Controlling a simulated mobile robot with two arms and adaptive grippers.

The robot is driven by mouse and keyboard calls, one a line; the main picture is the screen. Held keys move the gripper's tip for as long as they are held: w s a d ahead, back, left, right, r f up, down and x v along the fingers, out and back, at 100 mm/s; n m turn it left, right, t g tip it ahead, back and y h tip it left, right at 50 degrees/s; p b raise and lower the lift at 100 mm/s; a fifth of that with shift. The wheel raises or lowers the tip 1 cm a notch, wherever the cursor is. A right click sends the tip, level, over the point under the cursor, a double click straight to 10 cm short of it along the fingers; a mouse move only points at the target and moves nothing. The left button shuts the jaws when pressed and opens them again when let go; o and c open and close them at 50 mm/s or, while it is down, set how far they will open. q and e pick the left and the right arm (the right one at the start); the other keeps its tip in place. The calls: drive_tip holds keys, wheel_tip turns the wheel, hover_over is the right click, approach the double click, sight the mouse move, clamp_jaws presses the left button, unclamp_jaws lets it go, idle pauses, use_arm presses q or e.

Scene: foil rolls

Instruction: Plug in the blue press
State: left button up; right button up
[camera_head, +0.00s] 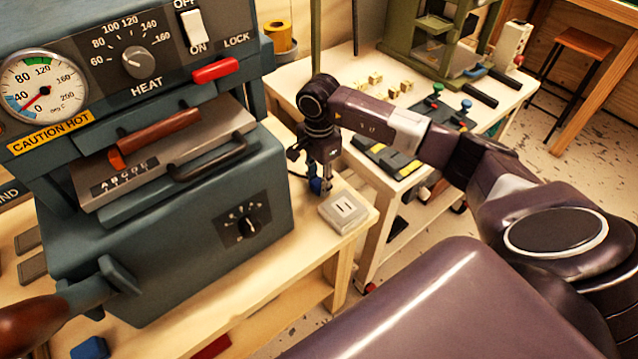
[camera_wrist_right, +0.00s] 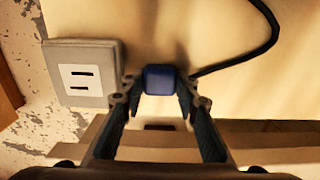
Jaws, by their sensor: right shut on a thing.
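The blue-grey press (camera_head: 190,245) stands on the wooden bench at the left of the head view. Its rocker switch (camera_head: 193,25) is at the top. My right gripper (camera_head: 317,182) points down beside the press, above the bench. It is shut on a blue plug (camera_wrist_right: 159,79), which shows between the fingertips in the wrist view. A black cord (camera_wrist_right: 262,45) runs from near the plug. The grey socket box (camera_head: 343,212) sits at the bench's corner with two slots facing up; it also shows left of the plug in the wrist view (camera_wrist_right: 82,75). Plug and socket are apart. My left gripper is out of view.
A second table (camera_head: 300,82) behind holds a green press (camera_head: 440,40), small blocks and black trays. A stool (camera_head: 590,45) stands at the far right. A blue block (camera_head: 90,348) lies at the bench's near edge. Bare bench lies around the socket box.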

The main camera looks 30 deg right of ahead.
sight(319, 182)
wheel_tip(319, 182, up, 10)
drive_tip(key=b, duration=0.1)
drive_tip(key=shift+f, duration=0.1)
idle(0.3)
